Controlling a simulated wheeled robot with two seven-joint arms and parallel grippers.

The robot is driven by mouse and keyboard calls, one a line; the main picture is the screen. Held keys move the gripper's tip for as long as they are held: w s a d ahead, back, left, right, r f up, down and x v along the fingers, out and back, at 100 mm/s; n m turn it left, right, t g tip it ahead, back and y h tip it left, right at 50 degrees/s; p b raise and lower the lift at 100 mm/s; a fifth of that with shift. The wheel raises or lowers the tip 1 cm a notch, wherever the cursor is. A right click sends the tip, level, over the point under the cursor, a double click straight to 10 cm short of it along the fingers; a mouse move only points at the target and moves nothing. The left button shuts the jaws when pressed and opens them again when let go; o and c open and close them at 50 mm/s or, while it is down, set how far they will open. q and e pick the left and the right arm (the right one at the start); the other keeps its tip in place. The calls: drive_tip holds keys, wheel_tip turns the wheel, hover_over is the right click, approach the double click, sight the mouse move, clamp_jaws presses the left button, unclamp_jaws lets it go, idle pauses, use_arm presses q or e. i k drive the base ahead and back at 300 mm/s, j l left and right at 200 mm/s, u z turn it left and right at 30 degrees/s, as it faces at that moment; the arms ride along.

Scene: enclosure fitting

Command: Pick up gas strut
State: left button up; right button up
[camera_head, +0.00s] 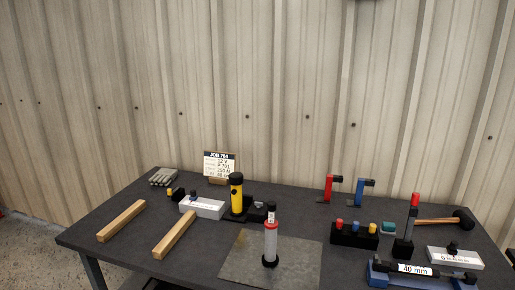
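A black, rod-like part (442,273) lies across a blue holder (395,282) at the bottom right of the head view. It carries a white label reading "40 mm". It looks like the gas strut, but I cannot be sure. The holder is partly cut off by the bottom edge of the picture. Neither of my grippers is in view.
The dark table (125,245) holds two wooden bars (121,221), a yellow-and-black torch-like tool (237,197), a grey-and-red cylinder (270,242) on a metal plate (240,265), a black block with coloured caps (354,236), a mallet (464,219) and a job sign (219,165).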

sight(469, 278)
drive_tip(key=z, duration=1.3)
drive_tip(key=i+l+u, duration=0.15)
drive_tip(key=l, duration=0.2)
drive_tip(key=i+l+u, duration=0.15)
drive_tip(key=l, duration=0.25)
drive_tip(key=i+l+u, duration=0.15)
drive_tip(key=l, duration=0.3)
drive_tip(key=i+l+u, duration=0.15)
drive_tip(key=l, duration=0.25)
drive_tip(key=i+l+u, duration=0.15)
drive_tip(key=l, duration=0.3)
